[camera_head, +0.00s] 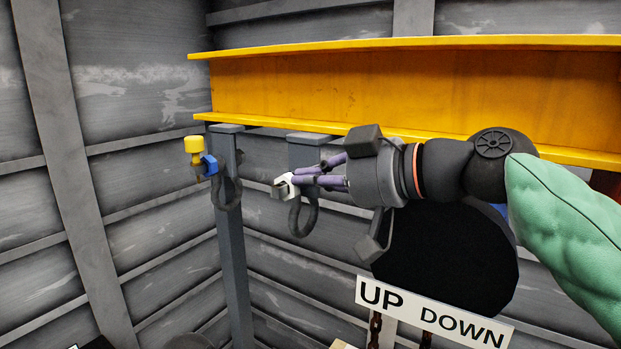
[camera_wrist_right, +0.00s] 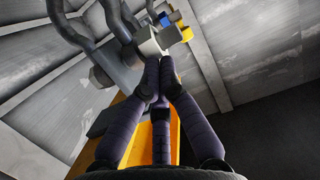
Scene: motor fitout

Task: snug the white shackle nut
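The white shackle nut (camera_head: 282,188) sits at the middle shackle (camera_head: 303,222), a dark loop hanging from a grey bracket under the yellow beam. My right gripper (camera_head: 293,181) reaches in from the right. Its purple fingers draw together at the nut and look shut on it. In the right wrist view the fingertips (camera_wrist_right: 160,63) meet the near side of the white nut (camera_wrist_right: 160,43) and hide part of it; the exact contact is hard to see. My left gripper is not in view.
A yellow knob (camera_head: 194,144) and a blue part (camera_head: 209,165) sit at the left shackle (camera_head: 227,194), by a grey post. The yellow beam (camera_head: 400,85) runs above my right arm. An UP/DOWN sign (camera_head: 433,312) with chains is below. Grey ribbed walls stand behind.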

